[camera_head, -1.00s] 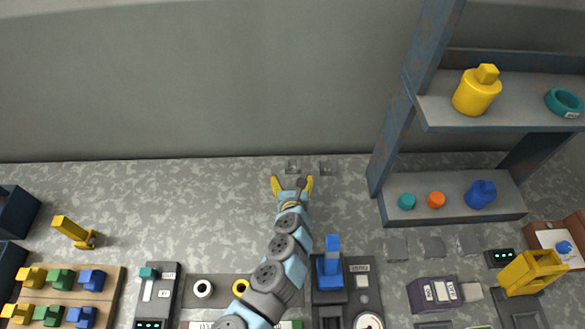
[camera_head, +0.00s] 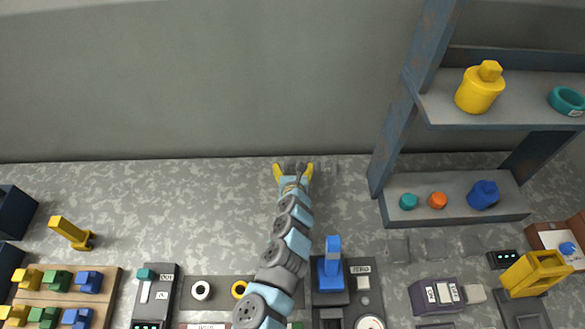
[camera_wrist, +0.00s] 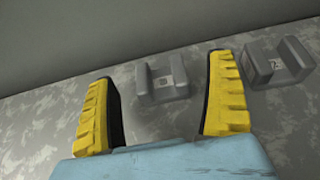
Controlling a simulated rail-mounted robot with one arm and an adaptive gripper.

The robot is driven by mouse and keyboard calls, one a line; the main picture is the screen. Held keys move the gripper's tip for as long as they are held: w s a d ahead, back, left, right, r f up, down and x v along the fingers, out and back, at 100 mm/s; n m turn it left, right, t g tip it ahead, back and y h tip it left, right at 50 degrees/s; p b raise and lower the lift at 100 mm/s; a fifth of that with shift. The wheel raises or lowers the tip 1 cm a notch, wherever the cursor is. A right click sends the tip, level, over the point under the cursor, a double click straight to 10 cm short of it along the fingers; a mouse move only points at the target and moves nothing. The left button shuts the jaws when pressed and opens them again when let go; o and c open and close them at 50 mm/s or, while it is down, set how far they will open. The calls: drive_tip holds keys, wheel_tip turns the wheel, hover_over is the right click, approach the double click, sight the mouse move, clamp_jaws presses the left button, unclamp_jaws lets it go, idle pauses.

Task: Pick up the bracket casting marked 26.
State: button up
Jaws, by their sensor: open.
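My gripper (camera_head: 293,170) is open and empty, reaching toward the wall at the back of the table. Its two yellow fingers also show in the wrist view (camera_wrist: 162,68). A grey U-shaped bracket casting (camera_wrist: 163,88) stands on the table beyond and between the fingers in the wrist view, apart from them. A second grey bracket casting (camera_wrist: 277,64) stands to the right, outside the right finger; it also shows in the head view (camera_head: 330,168). Both carry small labels too small to read surely, so I cannot tell which is 26. In the head view my gripper largely covers the left casting.
A blue-grey shelf rack (camera_head: 455,205) stands right of my gripper, holding coloured parts. A blue clamp-like fixture (camera_head: 332,268) stands near my arm.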

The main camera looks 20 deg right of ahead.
drive_tip(key=shift+w+d+f, duration=0.1)
drive_tip(key=shift+w+f, duration=0.2)
drive_tip(key=shift+w, duration=0.05)
drive_tip(key=c, duration=1.3)
drive_tip(key=shift+r, duration=0.1)
